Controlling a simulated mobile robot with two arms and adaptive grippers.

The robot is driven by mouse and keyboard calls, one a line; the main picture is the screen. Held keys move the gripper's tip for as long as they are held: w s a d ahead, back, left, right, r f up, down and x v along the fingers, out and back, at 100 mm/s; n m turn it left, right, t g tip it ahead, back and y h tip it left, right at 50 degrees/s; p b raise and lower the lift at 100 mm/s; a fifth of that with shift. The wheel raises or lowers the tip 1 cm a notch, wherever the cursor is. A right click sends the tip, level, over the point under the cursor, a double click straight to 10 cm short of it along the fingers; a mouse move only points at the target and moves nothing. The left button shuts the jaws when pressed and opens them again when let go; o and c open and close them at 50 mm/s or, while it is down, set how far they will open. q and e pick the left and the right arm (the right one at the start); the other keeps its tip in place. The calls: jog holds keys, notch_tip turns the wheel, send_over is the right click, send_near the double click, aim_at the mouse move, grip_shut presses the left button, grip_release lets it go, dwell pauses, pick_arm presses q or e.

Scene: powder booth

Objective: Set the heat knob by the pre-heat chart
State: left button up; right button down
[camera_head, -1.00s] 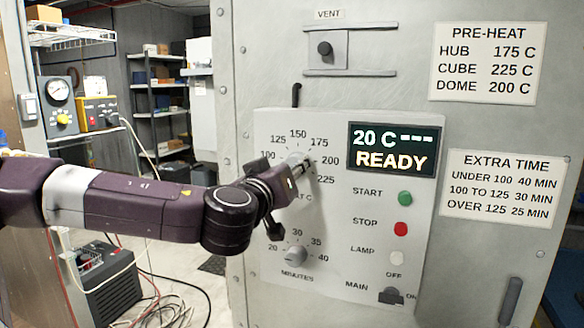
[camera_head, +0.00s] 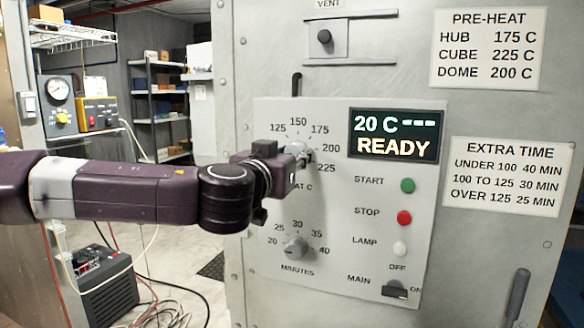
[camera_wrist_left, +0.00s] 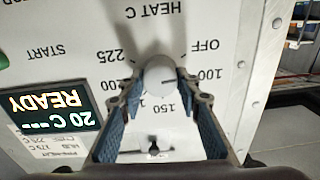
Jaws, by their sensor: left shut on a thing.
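The grey heat knob (camera_head: 297,148) is on the oven's control panel, ringed by numbers up to 225. In the left wrist view, which is upside down, the knob (camera_wrist_left: 160,75) sits between my left gripper's blue-padded fingertips (camera_wrist_left: 164,95). My left gripper (camera_head: 304,157) is shut on the knob and hides part of it in the head view. A dark line on the knob's face seems to point towards 100, but it is small. The pre-heat chart (camera_head: 488,48) reads HUB 175 C, CUBE 225 C, DOME 200 C. My right gripper is not in view.
The display (camera_head: 396,135) reads 20 C and READY. Below it are the green start button (camera_head: 407,186), red stop button (camera_head: 404,217), lamp (camera_head: 400,248) and main switch (camera_head: 394,289). The minutes knob (camera_head: 295,248) is below my gripper. An extra time chart (camera_head: 507,178) hangs at right.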

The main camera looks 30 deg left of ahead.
pick_arm(q)
jog(key=shift+f+m+h+b, duration=0.1)
jog(key=shift+m+h+b, duration=0.15)
jog(key=shift+m, duration=8.6)
jog(key=shift+f+m+h+b, duration=0.1)
jog(key=shift+m+h+b, duration=0.15)
jog(key=shift+m, duration=8.6)
jog(key=shift+a, duration=0.1)
jog(key=o, duration=1.2)
jog(key=shift+c, duration=0.2)
